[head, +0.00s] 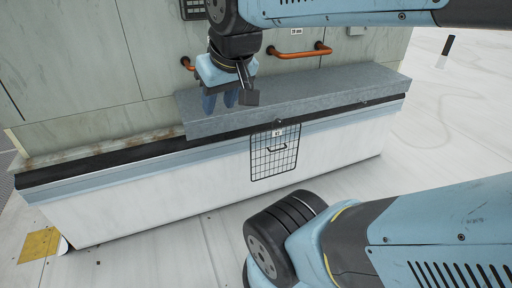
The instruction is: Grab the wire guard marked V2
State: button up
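The wire guard (268,160) is a dark rectangular mesh panel with a small handle on its face. It hangs upright against the white front of the long low unit, below its dark top edge. A small white tag (277,133) sits at its top; its marking is too small to read surely. My gripper (220,101) points down above the grey slab, up and to the left of the guard and clear of it. Whether the fingertips touch the slab cannot be told.
The grey slab (330,92) lies along the top of the long white unit (170,200). Orange pipes (300,52) stick out from the wall panel behind, near my arm. The pale floor (190,262) in front of the unit looks clear, with a yellow patch (40,244) at left.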

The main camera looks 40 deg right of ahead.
aim_at(266, 153)
jog(key=shift+a, duration=0.1)
jog(key=w+d+f+m+g+h, duration=0.2)
jog(key=w+d+f+g+h, duration=0.4)
jog(key=w+f, duration=0.45)
jog(key=w+d+f+m+g+h, duration=0.2)
jog(key=w+d+f+g+h, duration=0.25)
jog(key=w+d+f, duration=0.6)
jog(key=w+d+f+n+t+h, duration=0.2)
jog(key=f+h, duration=0.1)
jog(key=f, duration=0.7)
jog(key=w+d+f+n+t+h, duration=0.2)
jog(key=f+t+h, duration=0.1)
jog(key=f, duration=0.7)
jog(key=w+d+f+n+t+h, duration=0.2)
jog(key=f+h, duration=0.1)
jog(key=f, duration=0.7)
jog(key=d, duration=0.4)
jog(key=d+r, duration=0.1)
jog(key=d, duration=0.3)
jog(key=w+d, duration=0.1)
jog(key=d, duration=0.3)
jog(key=shift+w+d+r, duration=0.1)
jog(key=shift+r, duration=0.3)
jog(key=shift+c, duration=0.4)
